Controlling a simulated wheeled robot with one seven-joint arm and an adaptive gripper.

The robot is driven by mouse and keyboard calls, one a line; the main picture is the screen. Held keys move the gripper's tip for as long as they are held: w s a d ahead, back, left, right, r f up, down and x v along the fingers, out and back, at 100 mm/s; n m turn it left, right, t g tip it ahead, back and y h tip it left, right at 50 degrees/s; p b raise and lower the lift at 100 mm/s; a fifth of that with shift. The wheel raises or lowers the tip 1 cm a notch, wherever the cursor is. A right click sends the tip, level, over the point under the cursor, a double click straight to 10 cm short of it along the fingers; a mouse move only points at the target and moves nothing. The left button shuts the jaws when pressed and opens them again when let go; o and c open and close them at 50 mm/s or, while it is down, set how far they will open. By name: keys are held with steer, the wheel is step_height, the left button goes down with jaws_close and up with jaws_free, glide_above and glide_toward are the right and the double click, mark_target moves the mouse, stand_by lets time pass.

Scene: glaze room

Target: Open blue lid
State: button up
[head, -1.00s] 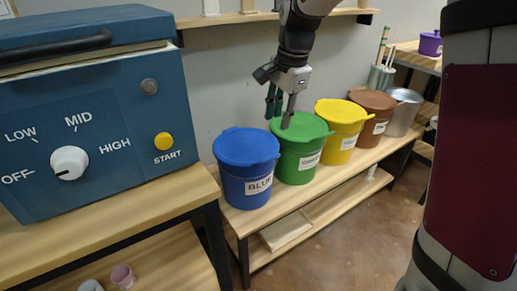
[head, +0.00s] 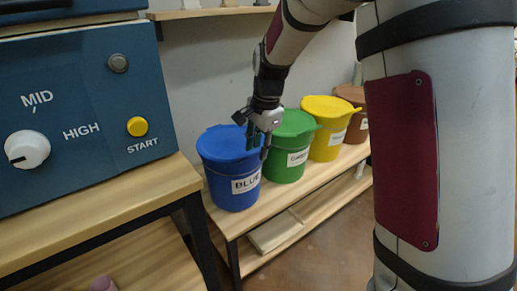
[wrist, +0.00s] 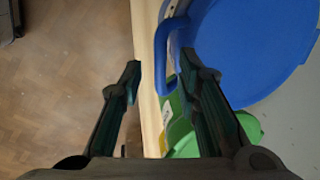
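The blue bucket (head: 234,188), labelled BLUE, stands upright on the wooden shelf. Its blue lid (head: 220,143) is seated on top. My gripper (head: 258,150) points down at the lid's right edge, beside the green bucket. In the wrist view the blue lid (wrist: 250,45) fills the upper right, and its loop-shaped tab (wrist: 163,70) shows between my two fingers. My gripper (wrist: 158,78) is open there, with a gap between the left finger and the tab. The tab looks close to the right finger; I cannot tell whether they touch.
Lidded green (head: 286,165), yellow (head: 326,143) and brown (head: 354,128) buckets stand in a row to the right. A blue kiln-like box with a dial (head: 27,149) and yellow START button (head: 138,127) is at left. The wall is close behind.

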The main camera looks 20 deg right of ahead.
steer(key=shift+c, duration=0.5)
jaws_close()
